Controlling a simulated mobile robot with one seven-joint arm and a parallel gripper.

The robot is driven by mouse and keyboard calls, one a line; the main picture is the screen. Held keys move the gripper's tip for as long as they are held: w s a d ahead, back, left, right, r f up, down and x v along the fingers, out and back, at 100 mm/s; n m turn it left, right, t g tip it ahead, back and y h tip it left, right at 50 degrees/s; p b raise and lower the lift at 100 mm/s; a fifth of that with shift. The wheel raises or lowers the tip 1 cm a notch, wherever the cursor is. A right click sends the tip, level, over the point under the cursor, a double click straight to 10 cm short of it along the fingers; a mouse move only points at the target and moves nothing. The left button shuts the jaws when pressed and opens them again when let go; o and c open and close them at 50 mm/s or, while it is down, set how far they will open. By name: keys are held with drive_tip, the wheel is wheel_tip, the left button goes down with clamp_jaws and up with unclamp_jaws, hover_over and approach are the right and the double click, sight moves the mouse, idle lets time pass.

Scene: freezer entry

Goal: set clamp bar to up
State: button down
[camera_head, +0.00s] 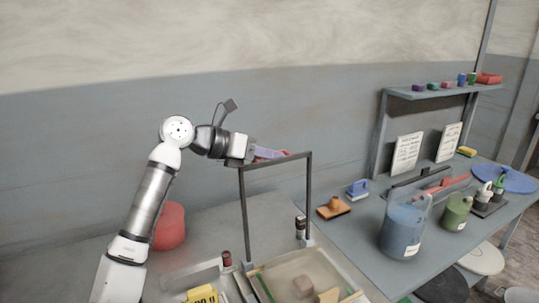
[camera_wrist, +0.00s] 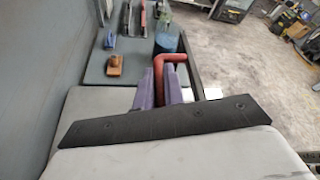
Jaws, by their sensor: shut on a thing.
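The clamp bar (camera_head: 247,215) is a dark rectangular frame. It stands raised, close to upright, over a shallow tray at the bottom of the head view. A red grip (camera_wrist: 170,62) runs along its top and bends over in the wrist view. My gripper (camera_head: 268,153) is at the top of the frame, pointing right. Its purple fingers (camera_wrist: 165,84) are shut around the red grip, one on each side. The fingers partly hide the grip in both views.
The tray (camera_head: 262,282) holds small brown blocks, and a yellow label (camera_head: 202,295) is beside it. A red round container (camera_head: 170,226) stands behind my arm. On the right bench are an orange-brown block tool (camera_head: 334,208), a blue jug (camera_head: 402,228) and a green jug (camera_head: 455,212).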

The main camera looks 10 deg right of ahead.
drive_tip(key=c, duration=1.8)
unclamp_jaws()
drive_tip(key=shift+f, duration=0.15)
drive_tip(key=shift+o, duration=0.2)
drive_tip(key=shift+a, duration=0.15)
drive_tip(key=b+v, duration=0.3)
drive_tip(key=v, duration=1)
drive_tip(key=shift+a, duration=0.3)
drive_tip(key=shift+s, duration=0.1)
